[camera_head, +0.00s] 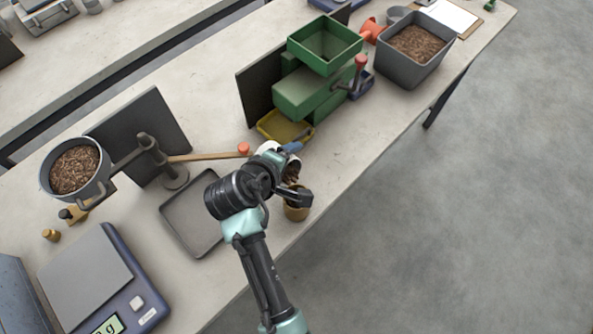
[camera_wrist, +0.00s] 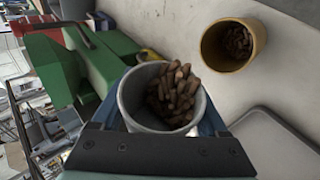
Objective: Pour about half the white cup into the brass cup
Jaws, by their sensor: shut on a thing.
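The white cup (camera_wrist: 131,101) is held between the fingers of my gripper (camera_wrist: 160,108). Brown pellets (camera_wrist: 174,94) are in it, heaped toward its right side in the wrist view. In the head view the white cup (camera_head: 293,158) looks tilted, pellets at its mouth, partly hidden by my wrist. The brass cup (camera_wrist: 210,53) stands upright on the bench, apart from the white cup, with some brown pellets (camera_wrist: 238,44) low inside. In the head view the brass cup (camera_head: 297,212) is just below my gripper, its top partly covered.
A grey tray (camera_head: 170,212) lies left of my arm, with a scale (camera_head: 128,290) nearer. A green machine (camera_head: 305,93) with a yellow tray (camera_head: 272,127) stands behind. A pellet pot (camera_head: 48,178) sits left on a stand. The bench edge is close to the brass cup.

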